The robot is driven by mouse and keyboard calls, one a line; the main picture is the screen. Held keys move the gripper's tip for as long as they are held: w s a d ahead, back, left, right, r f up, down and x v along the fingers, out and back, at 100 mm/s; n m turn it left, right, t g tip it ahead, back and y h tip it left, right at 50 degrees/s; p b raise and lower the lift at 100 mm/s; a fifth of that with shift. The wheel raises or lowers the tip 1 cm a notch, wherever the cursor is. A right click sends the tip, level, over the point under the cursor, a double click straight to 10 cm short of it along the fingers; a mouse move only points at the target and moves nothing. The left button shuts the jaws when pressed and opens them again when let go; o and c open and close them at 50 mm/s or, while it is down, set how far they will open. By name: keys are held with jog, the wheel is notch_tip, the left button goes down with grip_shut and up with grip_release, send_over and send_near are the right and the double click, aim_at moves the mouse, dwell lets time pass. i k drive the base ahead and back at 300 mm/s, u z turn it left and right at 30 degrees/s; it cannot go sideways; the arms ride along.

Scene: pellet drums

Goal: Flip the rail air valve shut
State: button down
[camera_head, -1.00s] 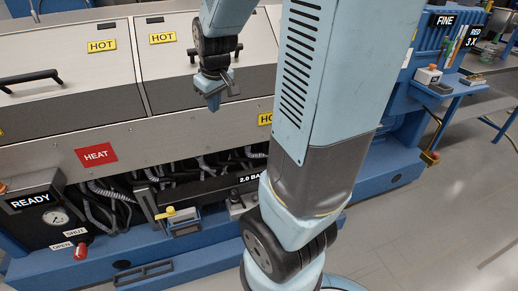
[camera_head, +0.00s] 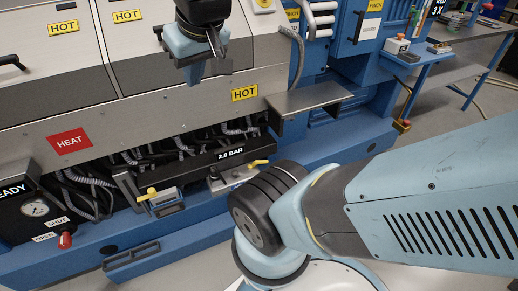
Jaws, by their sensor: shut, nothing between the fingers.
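A dark rail marked 2.0 BAR (camera_head: 229,154) runs under the machine's front. A yellow lever (camera_head: 258,163) stands at its right end, and a second yellow lever (camera_head: 150,193) is on a block at its left. I cannot tell for sure which is the rail air valve. My gripper (camera_head: 213,45) is shut and empty, well above the rail in front of the hot covers, touching none of these.
The machine front carries HOT labels (camera_head: 245,93) and a red HEAT plate (camera_head: 69,141). A grey metal shelf (camera_head: 308,100) juts out right of the rail. Hoses (camera_head: 88,190) hang below the covers.

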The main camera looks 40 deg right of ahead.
aim_at(250, 167)
jog(key=z, duration=0.45)
jog(key=k, duration=1)
jog(key=z, duration=0.95)
jog(key=i, duration=0.7)
jog(key=z, duration=0.2)
